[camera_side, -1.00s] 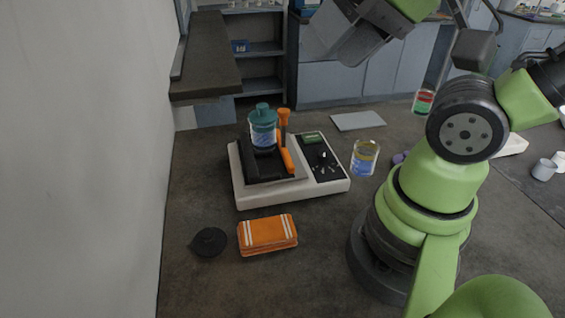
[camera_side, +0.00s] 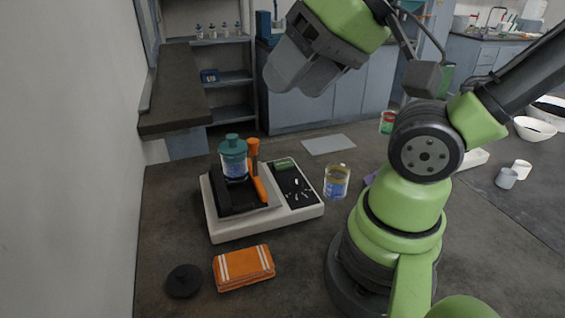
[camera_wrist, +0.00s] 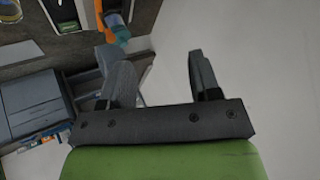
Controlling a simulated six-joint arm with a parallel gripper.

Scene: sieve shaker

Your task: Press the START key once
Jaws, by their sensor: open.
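The sieve shaker (camera_side: 225,228) is a white, low machine on the dark bench, left of my arm in the side view. Its black control panel (camera_side: 295,185) on the right half carries a small green display (camera_side: 285,164) and several small keys and knobs. The START key's label is too small to read. A teal-lidded jar (camera_side: 233,160) stands on the shaker's black platform beside an orange clamp handle (camera_side: 256,170). My gripper (camera_side: 285,82) is open and empty, high above and behind the shaker in the picture. Its two separated fingers show in the wrist view (camera_wrist: 160,78).
A glass jar with a yellow and blue label (camera_side: 337,182) stands just right of the shaker. An orange pouch (camera_side: 243,267) and a black disc (camera_side: 184,281) lie in front. A grey flat plate (camera_side: 328,144) lies behind. A wall is at the left.

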